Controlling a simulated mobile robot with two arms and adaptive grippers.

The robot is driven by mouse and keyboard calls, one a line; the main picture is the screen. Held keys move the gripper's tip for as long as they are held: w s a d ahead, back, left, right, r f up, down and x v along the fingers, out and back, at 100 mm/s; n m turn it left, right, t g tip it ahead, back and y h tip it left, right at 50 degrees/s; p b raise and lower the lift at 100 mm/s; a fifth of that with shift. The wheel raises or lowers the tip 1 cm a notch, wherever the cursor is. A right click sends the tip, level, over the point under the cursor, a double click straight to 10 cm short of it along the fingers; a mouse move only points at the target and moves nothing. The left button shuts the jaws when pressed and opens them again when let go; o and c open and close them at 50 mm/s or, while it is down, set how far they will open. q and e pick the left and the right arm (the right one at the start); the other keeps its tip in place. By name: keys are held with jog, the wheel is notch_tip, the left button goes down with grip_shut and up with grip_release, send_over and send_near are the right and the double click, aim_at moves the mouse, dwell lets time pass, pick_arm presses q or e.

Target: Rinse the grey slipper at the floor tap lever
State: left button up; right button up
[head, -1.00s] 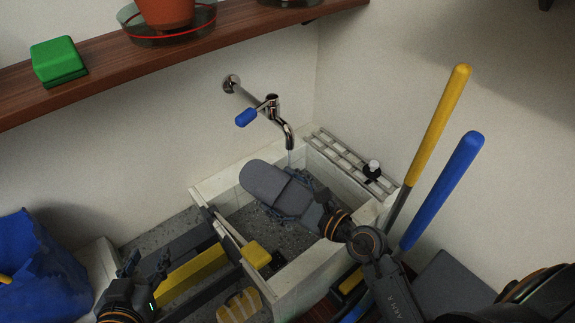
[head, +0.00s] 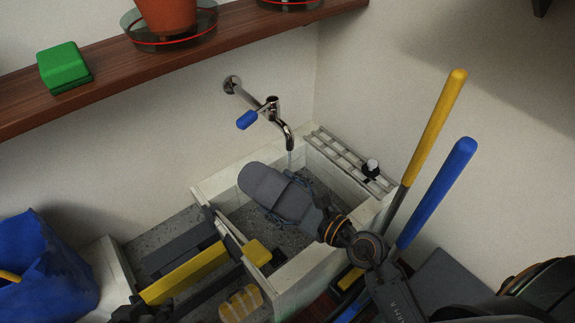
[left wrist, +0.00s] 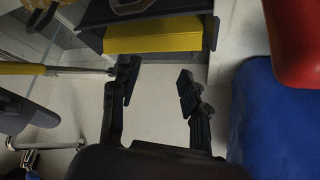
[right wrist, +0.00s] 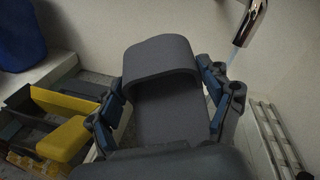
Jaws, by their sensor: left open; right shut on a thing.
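My right gripper (head: 303,205) is shut on the grey slipper (head: 262,183) and holds it over the white floor basin (head: 209,182). In the right wrist view the slipper (right wrist: 165,85) sits between both fingers, its strap uppermost. The metal tap (head: 277,118) has a blue lever (head: 247,120) pointing left. Its spout ends just above and beside the slipper, and a thin stream of water (head: 290,160) falls from it. I cannot tell whether the stream touches the slipper. My left gripper (left wrist: 158,85) is open and empty; it is at the bottom left in the head view.
A yellow and grey tool (head: 190,272) lies left of the basin. Yellow (head: 437,120) and blue (head: 440,190) handles rise at right. A grate (head: 345,155) lies at the basin's back right. A shelf (head: 120,75) overhangs the wall.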

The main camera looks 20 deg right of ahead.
jog(key=shift+s+a+r+p, duration=0.35)
jog(key=shift+s+r+p, duration=0.4)
pick_arm(q)
jog(key=s+a+f+g+y, duration=0.1)
jog(key=s+a+g, duration=0.1)
jog(key=s, duration=0.5)
jog(key=shift+f+g, duration=0.4)
jog(key=shift+g, duration=0.5)
jog(key=shift+a, duration=0.1)
